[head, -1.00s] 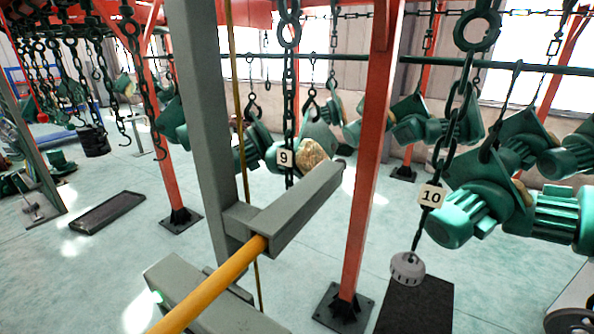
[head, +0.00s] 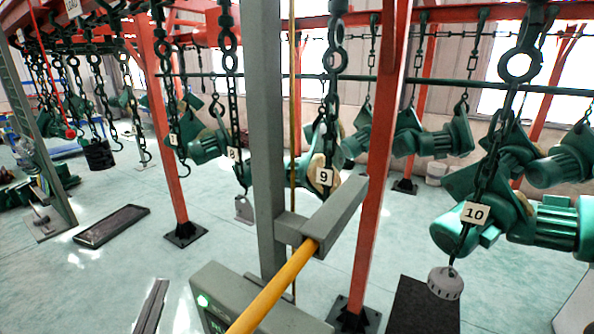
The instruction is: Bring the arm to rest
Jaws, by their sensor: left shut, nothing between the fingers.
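My left gripper (head: 158,287) is only partly in view, a dark narrow pair of fingers rising from the bottom edge, left of the grey box. It is shut with nothing held. The floor shows around it, and I see it touching nothing. The rest of that arm is below the picture. My right gripper is not in view.
A grey box (head: 225,290) with a green light stands right of my left gripper, beside a grey post (head: 268,130) and a yellow bar (head: 275,290). Green hoist parts (head: 500,220) and chains hang at right. A black tray (head: 112,226) lies on the floor at left.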

